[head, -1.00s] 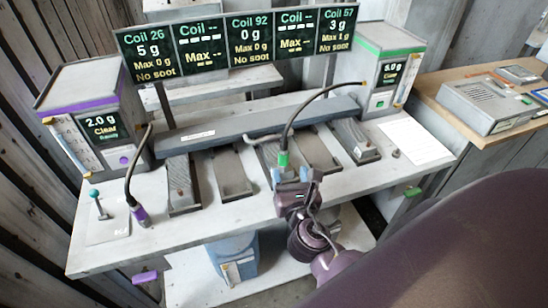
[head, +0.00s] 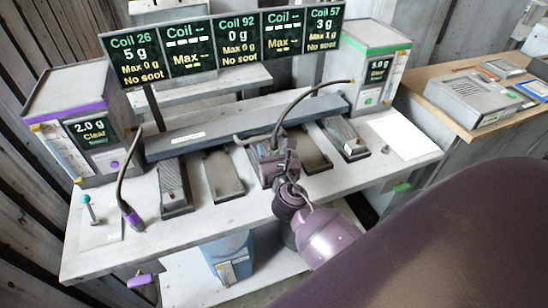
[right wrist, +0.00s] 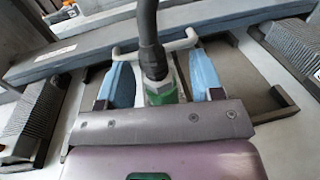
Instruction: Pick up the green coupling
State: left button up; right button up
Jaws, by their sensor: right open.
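The green coupling (right wrist: 162,92) is at the end of a black hose (right wrist: 149,35). In the right wrist view it lies between the two blue fingers of my open right gripper (right wrist: 162,82), with a visible gap on each side. Its lower part is hidden by the gripper body. In the head view my right gripper (head: 266,150) is over the middle of the bench and hides the coupling; only its hose (head: 305,94) shows, arching to the right. My left gripper is not in view.
A purple coupling (head: 132,218) on another hose stands at the left of the bench (head: 235,215). Dark sloped blocks (head: 173,188) flank the gripper. A grey bar (head: 190,138) runs behind, under the coil displays (head: 228,45). A green-trimmed box (head: 363,62) stands at the right.

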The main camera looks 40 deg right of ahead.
jog(key=shift+x, duration=0.75)
grip_shut()
jog(key=shift+r, duration=0.55)
pick_arm(q)
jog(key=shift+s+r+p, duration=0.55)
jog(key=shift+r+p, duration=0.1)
jog(key=shift+p, duration=0.8)
pick_arm(e)
notch_tip(320, 180, up, 19)
